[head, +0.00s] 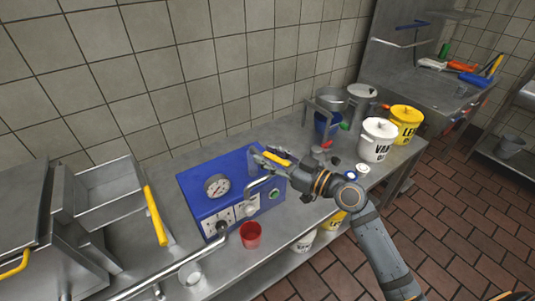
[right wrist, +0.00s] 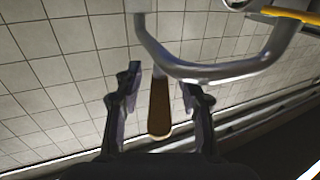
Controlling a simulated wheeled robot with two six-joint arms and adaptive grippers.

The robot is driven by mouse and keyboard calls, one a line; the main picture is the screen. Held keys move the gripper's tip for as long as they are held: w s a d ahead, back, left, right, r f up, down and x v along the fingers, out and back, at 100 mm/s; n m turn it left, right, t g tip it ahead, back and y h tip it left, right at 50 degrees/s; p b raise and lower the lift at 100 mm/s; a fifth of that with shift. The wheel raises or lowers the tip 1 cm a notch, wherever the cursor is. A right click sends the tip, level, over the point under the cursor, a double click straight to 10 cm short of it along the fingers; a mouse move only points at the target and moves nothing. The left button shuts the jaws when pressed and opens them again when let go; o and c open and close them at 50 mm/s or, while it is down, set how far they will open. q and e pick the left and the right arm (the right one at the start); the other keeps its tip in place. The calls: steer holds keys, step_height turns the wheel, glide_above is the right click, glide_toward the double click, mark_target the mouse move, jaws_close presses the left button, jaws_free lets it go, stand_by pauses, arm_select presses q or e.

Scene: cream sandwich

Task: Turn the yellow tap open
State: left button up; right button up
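The yellow tap handle (head: 277,158) is a short bar above the right end of a blue machine (head: 203,193) with a round gauge. My right gripper (head: 266,161) is at this handle, reaching in from the right. In the right wrist view the handle (right wrist: 160,108) looks brownish in shadow and lies between the two fingers of my gripper (right wrist: 160,92). The fingers are apart, with a gap on both sides of the handle. A curved metal pipe (right wrist: 205,72) passes just beyond the fingertips. My left gripper is not in view.
A red cup (head: 251,235) and a clear cup (head: 191,274) stand before the machine. A metal basket with a yellow handle (head: 155,215) is at left. White (head: 377,142) and yellow (head: 405,122) buckets stand at right. Tiled wall runs behind.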

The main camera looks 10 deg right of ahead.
steer(key=c, duration=0.4)
jaws_close()
steer(key=shift+a+m+t+h+p, duration=0.1)
steer(key=shift+m+t+h+p, duration=0.3)
steer(key=shift+m+t+h, duration=0.35)
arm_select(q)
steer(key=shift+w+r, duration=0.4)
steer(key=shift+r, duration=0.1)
arm_select(e)
steer(key=shift+m+t+h, duration=0.25)
steer(key=shift+m+h, duration=0.2)
steer(key=shift+h, duration=0.4)
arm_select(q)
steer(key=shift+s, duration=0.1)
arm_select(e)
steer(key=shift+o, duration=2)
jaws_free()
